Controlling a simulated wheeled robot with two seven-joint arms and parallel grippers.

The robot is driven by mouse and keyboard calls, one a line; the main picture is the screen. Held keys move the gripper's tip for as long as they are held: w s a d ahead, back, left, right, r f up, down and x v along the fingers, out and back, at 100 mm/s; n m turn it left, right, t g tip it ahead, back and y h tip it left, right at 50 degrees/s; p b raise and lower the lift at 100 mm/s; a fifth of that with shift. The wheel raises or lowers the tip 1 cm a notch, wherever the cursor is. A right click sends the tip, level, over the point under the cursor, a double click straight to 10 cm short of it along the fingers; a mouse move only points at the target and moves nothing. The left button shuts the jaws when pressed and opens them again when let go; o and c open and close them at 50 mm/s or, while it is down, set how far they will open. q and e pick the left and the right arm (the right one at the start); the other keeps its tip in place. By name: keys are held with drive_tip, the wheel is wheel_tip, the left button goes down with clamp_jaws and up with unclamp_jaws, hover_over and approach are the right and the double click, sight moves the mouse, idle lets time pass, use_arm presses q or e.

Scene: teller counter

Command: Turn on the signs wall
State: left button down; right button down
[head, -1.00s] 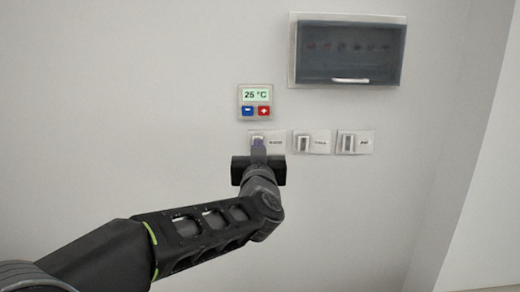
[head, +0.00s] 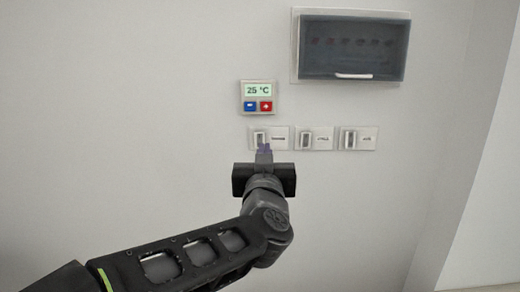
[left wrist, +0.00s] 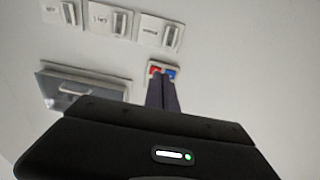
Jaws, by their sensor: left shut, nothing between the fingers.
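Three white wall switches sit in a row in the head view: a left switch (head: 260,138), a middle switch (head: 305,139) and a right switch (head: 348,139). Each has a small printed label beside its rocker, too blurred to read. My left gripper (head: 265,150) is shut and empty, its fingertips just below the left switch and overlapping its lower edge in the picture. I cannot tell whether they touch it. In the left wrist view the closed fingers (left wrist: 161,92) point up near the thermostat, with the switches (left wrist: 158,32) above. My right gripper is not in view.
A thermostat (head: 258,92) reading 25 °C, with blue and red buttons, is above the left switch. A dark glass-fronted cabinet (head: 352,50) with a light handle hangs at upper right. A wall corner stands at right. The wall left of the switches is bare.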

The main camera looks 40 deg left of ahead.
sight(260, 137)
use_arm(q)
drive_tip(key=shift+y, duration=0.4)
drive_tip(key=f, duration=0.5)
drive_tip(key=shift+s+a+f, duration=0.1)
drive_tip(key=shift+s+a, duration=0.2)
drive_tip(key=shift+s, duration=0.05)
drive_tip(key=shift+w+a, duration=0.1)
drive_tip(key=p+x, duration=0.1)
drive_tip(key=x, duration=0.5)
drive_tip(key=p+x, duration=0.2)
drive_tip(key=x, duration=0.4)
drive_tip(key=shift+w+r, duration=0.25)
drive_tip(key=shift+w+a+p, duration=0.3)
drive_tip(key=shift+w+a, duration=0.1)
drive_tip(key=shift+w, duration=0.1)
drive_tip(key=shift+a, duration=0.1)
